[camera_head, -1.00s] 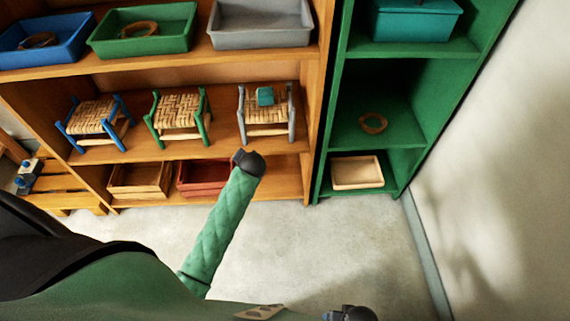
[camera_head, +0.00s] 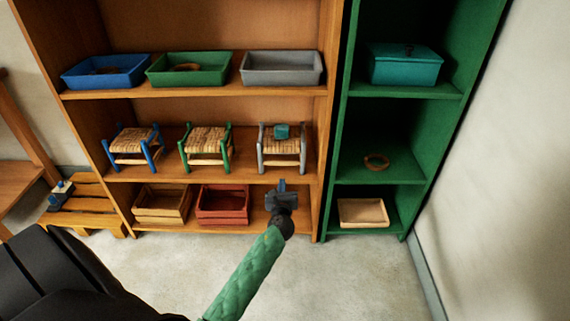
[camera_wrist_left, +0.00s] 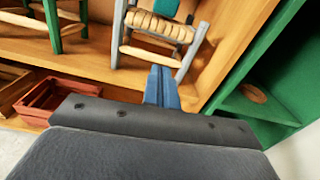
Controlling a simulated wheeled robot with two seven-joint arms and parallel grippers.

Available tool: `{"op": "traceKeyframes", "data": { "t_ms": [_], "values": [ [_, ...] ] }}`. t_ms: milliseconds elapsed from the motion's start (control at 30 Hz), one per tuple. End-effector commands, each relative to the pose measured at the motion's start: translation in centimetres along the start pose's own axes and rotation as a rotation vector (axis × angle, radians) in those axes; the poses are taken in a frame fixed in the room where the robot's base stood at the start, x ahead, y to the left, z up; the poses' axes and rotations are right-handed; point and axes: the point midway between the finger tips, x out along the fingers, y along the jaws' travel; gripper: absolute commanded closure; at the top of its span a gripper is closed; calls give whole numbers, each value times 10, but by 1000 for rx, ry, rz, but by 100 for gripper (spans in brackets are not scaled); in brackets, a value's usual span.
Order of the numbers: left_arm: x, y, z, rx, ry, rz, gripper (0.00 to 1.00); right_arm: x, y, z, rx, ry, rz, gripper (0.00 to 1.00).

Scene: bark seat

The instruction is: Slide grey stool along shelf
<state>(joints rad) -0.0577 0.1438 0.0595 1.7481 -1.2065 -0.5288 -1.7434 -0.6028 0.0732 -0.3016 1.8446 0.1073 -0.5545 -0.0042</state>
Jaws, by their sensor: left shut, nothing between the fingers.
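The grey stool (camera_head: 282,149) stands upright on the middle board of the orange wooden shelf (camera_head: 230,174), at its right end. It has grey posts, a woven seat, and a small teal box (camera_head: 282,131) on the seat. My left gripper (camera_head: 282,184) is shut and empty, just below and in front of the stool, not visibly touching it. In the left wrist view the closed blue fingers (camera_wrist_left: 162,86) point at the lower front of the grey stool (camera_wrist_left: 160,35), between its front legs. My right gripper is not in view.
A green stool (camera_head: 206,147) and a blue stool (camera_head: 135,147) stand to the left on the same board. Trays (camera_head: 281,68) are above; a red crate (camera_head: 222,205) and a wooden crate (camera_head: 161,205) are below. The shelf's right side wall (camera_head: 326,130) is close to the grey stool.

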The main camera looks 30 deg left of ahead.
Motion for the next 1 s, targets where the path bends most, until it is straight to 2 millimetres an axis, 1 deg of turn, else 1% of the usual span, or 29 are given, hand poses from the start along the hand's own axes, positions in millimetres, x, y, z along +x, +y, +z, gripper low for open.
{"op": "traceKeyframes", "data": {
  "t_ms": [100, 167, 267, 333, 800, 1000],
  "values": [
    [0, 0, 0, 64, 0, -2, 100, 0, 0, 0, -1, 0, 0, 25],
    [2, 0, 0, 77, 0, -1, 100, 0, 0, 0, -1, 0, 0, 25],
    [8, 0, 0, 82, 0, -1, 100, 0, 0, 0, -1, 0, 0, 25],
    [17, 0, 0, 81, 0, 0, 100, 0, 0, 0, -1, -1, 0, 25],
    [98, 0, 0, 78, 0, 0, 100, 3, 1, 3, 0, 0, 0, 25],
    [124, 0, -1, 77, 1, 0, 100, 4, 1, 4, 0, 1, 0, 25]
  ]
}}
